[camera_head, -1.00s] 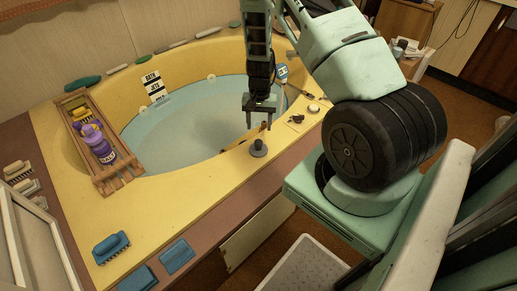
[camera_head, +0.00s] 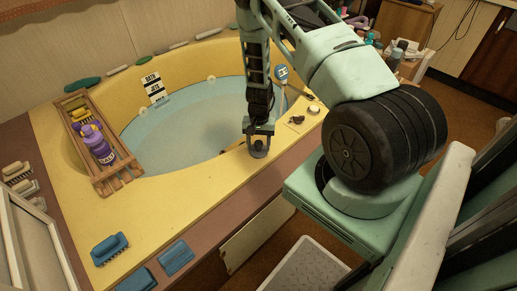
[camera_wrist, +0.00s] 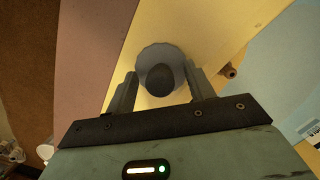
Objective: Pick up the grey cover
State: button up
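The grey cover (camera_head: 258,152) is a small round piece with a darker knob on top. It sits on the yellow rim of the tub, at the near edge. In the wrist view the cover (camera_wrist: 160,68) shows at the top centre, with its knob between my two fingers. My gripper (camera_head: 258,138) is lowered right over it. In the wrist view my gripper (camera_wrist: 160,88) is open, with one finger on each side of the knob and a visible gap. The fingers partly hide the cover in the head view.
The tub's yellow rim (camera_head: 190,195) is clear to the left of the cover. A wooden rack (camera_head: 118,182) with a purple bottle (camera_head: 97,145) spans the tub's left side. A blue brush (camera_head: 110,248) lies at the front left. Small items (camera_head: 297,120) lie right of my gripper.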

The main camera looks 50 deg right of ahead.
jog(key=c, duration=0.9)
jog(key=shift+c, duration=0.2)
